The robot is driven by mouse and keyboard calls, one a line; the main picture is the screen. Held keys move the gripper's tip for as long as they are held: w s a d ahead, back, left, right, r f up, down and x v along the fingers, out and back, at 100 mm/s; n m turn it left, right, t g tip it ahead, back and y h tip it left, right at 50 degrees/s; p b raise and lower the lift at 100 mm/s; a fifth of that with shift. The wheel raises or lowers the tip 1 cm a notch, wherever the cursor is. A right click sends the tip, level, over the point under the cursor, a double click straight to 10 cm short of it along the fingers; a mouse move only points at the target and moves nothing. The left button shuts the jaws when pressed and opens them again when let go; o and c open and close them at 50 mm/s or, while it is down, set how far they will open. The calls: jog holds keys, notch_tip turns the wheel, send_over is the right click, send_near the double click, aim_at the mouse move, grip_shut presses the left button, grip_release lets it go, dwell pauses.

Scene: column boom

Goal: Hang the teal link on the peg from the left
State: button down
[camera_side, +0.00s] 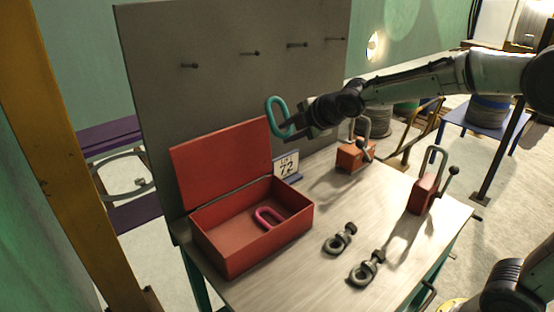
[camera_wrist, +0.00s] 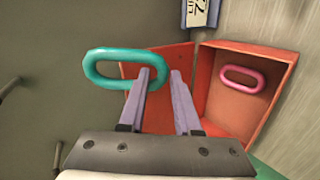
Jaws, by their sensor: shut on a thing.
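The teal link (camera_side: 269,112) is an oblong ring, held up in front of the grey board (camera_side: 215,105) and above the red box. My gripper (camera_side: 296,126) is shut on one end of it. In the wrist view, the teal link (camera_wrist: 118,54) reaches out to the left of my gripper (camera_wrist: 163,76), with one finger inside the loop and the other outside its right end. Several pegs stick out in a row high on the board: the leftmost peg (camera_side: 189,65), then others (camera_side: 250,53), (camera_side: 297,44) and (camera_side: 335,39) to the right. The link is apart from all pegs and lower than them.
An open red box (camera_side: 250,240) holds a pink link (camera_side: 268,218); its lid stands raised against the board side. A number sign (camera_side: 287,165) stands behind it. Two grey shackles (camera_side: 340,238), (camera_side: 367,268) and two red clamp-like blocks (camera_side: 352,155), (camera_side: 425,192) are on the table.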

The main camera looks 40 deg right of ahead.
jog(key=r, duration=0.1)
jog(key=d+r+t, duration=0.1)
jog(key=r, duration=0.1)
jog(key=shift+w+d+r+t, duration=0.1)
jog(key=shift+w+d+t, duration=0.2)
jog(key=shift+w+t, duration=0.1)
jog(key=shift+d+r+n+t, duration=0.15)
jog(key=shift+r+n+t, duration=0.45)
jog(key=shift+r, duration=0.75)
notch_tip(320, 180, up, 6)
jog(key=a+n+t+y, duration=0.1)
jog(key=a+t+y, duration=0.1)
jog(key=t, duration=0.2)
jog(key=shift+a+f+n+y, duration=0.2)
jog(key=shift+n+y, duration=0.1)
jog(key=shift+n, duration=0.1)
jog(key=shift+w+r, duration=0.1)
jog(key=shift+w, duration=0.05)
jog(key=shift+w+f, duration=0.15)
jog(key=shift+w, duration=1.6)
jog(key=shift+w+f, duration=0.15)
jog(key=shift+w, duration=1.55)
jog(key=shift+w+f, duration=0.25)
jog(key=shift+w, duration=0.4)
jog(key=shift+w+f, duration=0.25)
jog(key=shift+w, duration=0.4)
jog(key=shift+w+f, duration=0.25)
jog(key=shift+w, duration=0.4)
